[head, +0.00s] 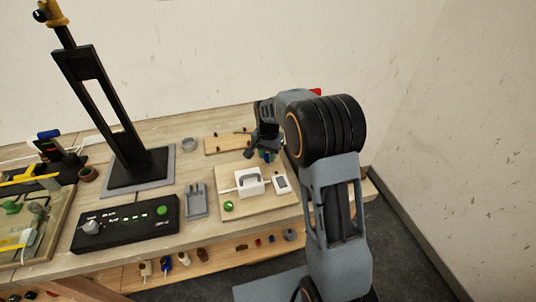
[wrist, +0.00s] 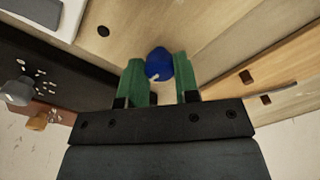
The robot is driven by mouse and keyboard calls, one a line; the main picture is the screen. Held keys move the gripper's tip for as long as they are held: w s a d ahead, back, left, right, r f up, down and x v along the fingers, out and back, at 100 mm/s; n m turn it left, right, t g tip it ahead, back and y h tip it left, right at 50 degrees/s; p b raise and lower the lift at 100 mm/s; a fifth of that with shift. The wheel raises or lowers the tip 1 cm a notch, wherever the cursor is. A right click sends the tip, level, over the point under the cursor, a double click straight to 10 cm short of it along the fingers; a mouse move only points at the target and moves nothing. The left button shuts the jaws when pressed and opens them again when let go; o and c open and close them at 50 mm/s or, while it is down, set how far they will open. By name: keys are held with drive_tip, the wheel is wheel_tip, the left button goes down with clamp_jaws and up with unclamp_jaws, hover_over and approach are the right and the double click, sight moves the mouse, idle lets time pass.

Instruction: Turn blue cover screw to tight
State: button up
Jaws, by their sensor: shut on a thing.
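The blue cover screw (wrist: 158,64) shows in the wrist view as a round blue head with a small pale mark on its near edge. My gripper (wrist: 159,76) has its two green fingers on either side of this head and is shut on it. In the head view my gripper (head: 266,148) points down at the back right of the light wooden board (head: 257,206). Dark finger parts hide most of the screw there. Its turn angle and the seat under it cannot be made out.
On the board are a white housing (head: 250,183), a small white box (head: 282,184) and a green knob (head: 228,206). A grey tray (head: 196,201), a black control box (head: 125,225) and a tall black stand (head: 138,167) are to the left. A lower shelf holds small parts.

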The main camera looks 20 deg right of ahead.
sight(268, 155)
drive_tip(key=m, duration=0.6)
drive_tip(key=shift+m, duration=0.5)
idle(0.3)
drive_tip(key=o, duration=0.9)
drive_tip(key=shift+o, duration=0.2)
drive_tip(key=shift+r, duration=0.1)
wheel_tip(268, 155, up, 14)
drive_tip(key=shift+b, duration=0.3)
